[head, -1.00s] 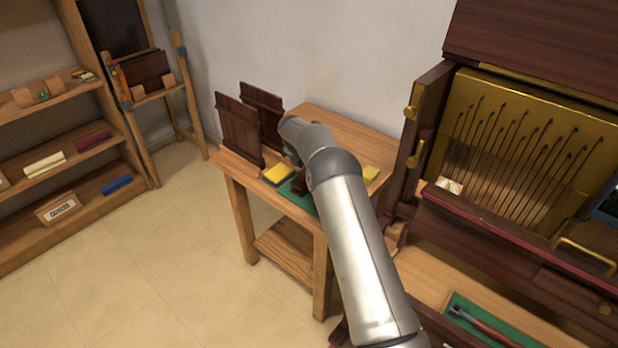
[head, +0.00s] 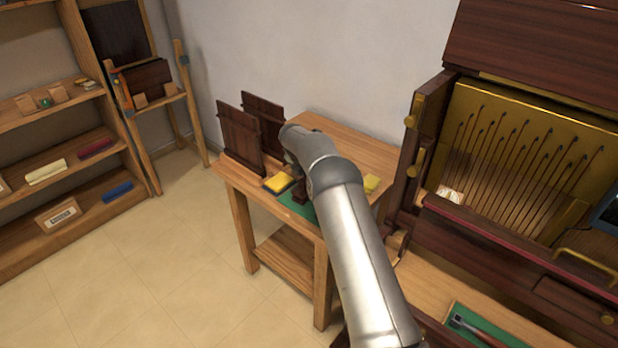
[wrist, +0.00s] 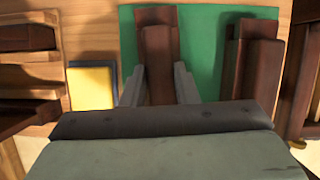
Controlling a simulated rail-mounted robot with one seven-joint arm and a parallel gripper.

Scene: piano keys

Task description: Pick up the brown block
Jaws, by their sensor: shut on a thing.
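A long brown block (wrist: 158,62) stands out between the two grey fingers of my gripper (wrist: 158,86) in the wrist view. My gripper is shut on it, above a green mat (wrist: 205,45). A second brown block (wrist: 252,62) is to the right, at the mat's edge, apart from the fingers. In the head view my arm hides most of the gripper, and a small part of a brown block (head: 300,191) shows beside it over the mat. I cannot tell whether the held block is clear of the mat.
A yellow piece on a blue one (wrist: 91,87) lies left of the fingers. Two upright dark brown panels (head: 240,138) stand on the wooden table (head: 345,140) behind the gripper. A dark wooden cabinet (head: 440,235) stands close on the right.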

